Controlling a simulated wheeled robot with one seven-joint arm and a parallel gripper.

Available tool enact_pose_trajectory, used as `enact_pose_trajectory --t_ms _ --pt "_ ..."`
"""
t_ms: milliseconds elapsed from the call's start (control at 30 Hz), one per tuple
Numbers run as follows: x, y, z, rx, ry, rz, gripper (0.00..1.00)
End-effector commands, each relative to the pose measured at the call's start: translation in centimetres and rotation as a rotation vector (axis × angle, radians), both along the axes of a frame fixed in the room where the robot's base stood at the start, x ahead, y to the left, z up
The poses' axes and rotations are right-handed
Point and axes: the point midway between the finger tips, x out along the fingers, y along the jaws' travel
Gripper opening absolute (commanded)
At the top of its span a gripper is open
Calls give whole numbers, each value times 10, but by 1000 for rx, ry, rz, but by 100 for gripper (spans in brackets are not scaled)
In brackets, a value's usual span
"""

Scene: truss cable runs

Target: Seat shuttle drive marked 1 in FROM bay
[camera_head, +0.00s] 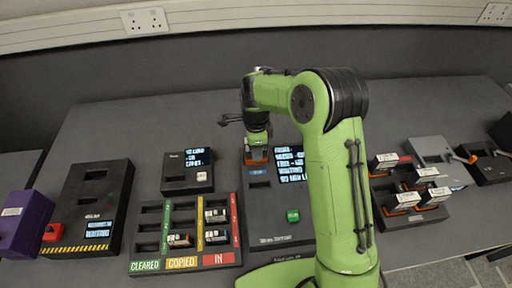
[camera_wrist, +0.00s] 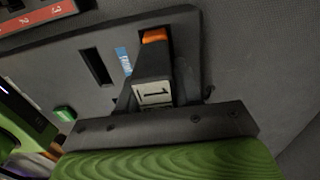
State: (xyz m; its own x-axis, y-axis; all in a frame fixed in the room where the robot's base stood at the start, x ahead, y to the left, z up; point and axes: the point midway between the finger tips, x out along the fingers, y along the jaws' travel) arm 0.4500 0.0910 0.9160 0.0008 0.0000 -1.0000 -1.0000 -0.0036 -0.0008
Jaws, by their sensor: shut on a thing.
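The drive marked 1 (camera_wrist: 153,92) is a dark block with a white label and an orange end, held between my gripper's fingers. Its orange end also shows in the head view (camera_head: 257,156). My gripper (camera_head: 257,143) is shut on it, above the far left of the dark copy station (camera_head: 267,220). In the wrist view the orange end is at the station's upper slot; how deep it sits I cannot tell. A blue label (camera_wrist: 123,60) lies beside it, with an empty slot (camera_wrist: 97,66) on the other side of the label. The label's text is unreadable.
The station has a screen (camera_head: 290,164) and a green button (camera_head: 293,215). Left of it is a CLEARED, COPIED and IN tray (camera_head: 150,252) with several drives. A dark box (camera_head: 176,187) stands behind that tray. Right of my arm, a rack (camera_head: 388,219) holds several orange-ended drives.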

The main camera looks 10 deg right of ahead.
Motion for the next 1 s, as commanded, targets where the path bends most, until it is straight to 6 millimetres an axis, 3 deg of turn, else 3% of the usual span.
enact_pose_trajectory --t_ms 400,800,833,1000 --pt "0 0 -19 0 0 0 0" --pt "0 0 -21 0 -1 0 0" --pt "0 0 -21 0 -1 0 37" --pt "0 0 -21 0 0 0 63"
